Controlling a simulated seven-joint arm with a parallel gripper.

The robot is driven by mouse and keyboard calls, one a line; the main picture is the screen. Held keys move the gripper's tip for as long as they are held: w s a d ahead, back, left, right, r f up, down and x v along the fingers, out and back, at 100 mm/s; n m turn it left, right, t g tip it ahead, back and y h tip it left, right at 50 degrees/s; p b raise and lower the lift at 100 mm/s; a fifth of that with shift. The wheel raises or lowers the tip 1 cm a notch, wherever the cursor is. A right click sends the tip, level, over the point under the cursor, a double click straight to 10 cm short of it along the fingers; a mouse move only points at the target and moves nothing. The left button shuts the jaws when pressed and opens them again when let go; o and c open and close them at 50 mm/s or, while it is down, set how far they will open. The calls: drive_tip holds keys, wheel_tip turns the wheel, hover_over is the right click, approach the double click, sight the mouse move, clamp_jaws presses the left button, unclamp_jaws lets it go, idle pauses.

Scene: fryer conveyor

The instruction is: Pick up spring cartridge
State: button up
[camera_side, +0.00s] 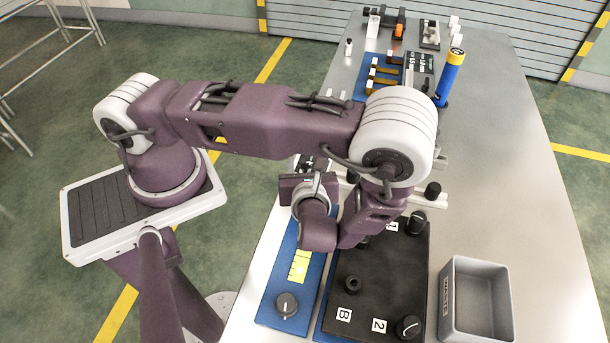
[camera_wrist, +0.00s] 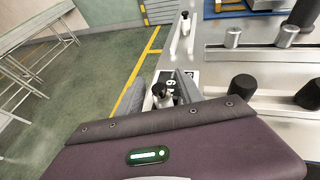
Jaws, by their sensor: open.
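I cannot tell for sure which item is the spring cartridge. In the wrist view, a small part with a black top and a pale body (camera_wrist: 160,97) stands by a white numbered label, seen between my fingers. My gripper (camera_wrist: 162,90) is open, with one grey finger on each side of that part; I cannot tell whether they touch it. Its lower end is hidden by my wrist. In the side view, my arm hides most of the gripper and this part. A similar small upright part (camera_wrist: 186,23) stands farther off in the wrist view.
A black board with knobs (camera_side: 380,285) and a grey bin labelled WASTE (camera_side: 478,264) are at the near end. A blue panel with a dial (camera_side: 286,304) lies left of the board. A blue and yellow cylinder (camera_side: 451,75) stands farther back. The table's right side (camera_side: 520,170) is clear.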

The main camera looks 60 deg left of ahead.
drive_tip(key=shift+x, duration=0.85)
clamp_jaws()
wheel_tip(320, 180, up, 10)
drive_tip(key=w+r+m+t+h, duration=0.2)
drive_tip(key=w+m+t+h, duration=0.1)
drive_tip(key=w, duration=0.2)
drive_tip(key=w+d+r+m+t+h, duration=0.1)
drive_tip(key=w+r+m+t+h, duration=0.1)
drive_tip(key=w, duration=0.4)
drive_tip(key=shift+d+r+m+t+h, duration=0.3)
drive_tip(key=shift+r+m+t+h, duration=0.15)
drive_tip(key=shift+r+m, duration=0.5)
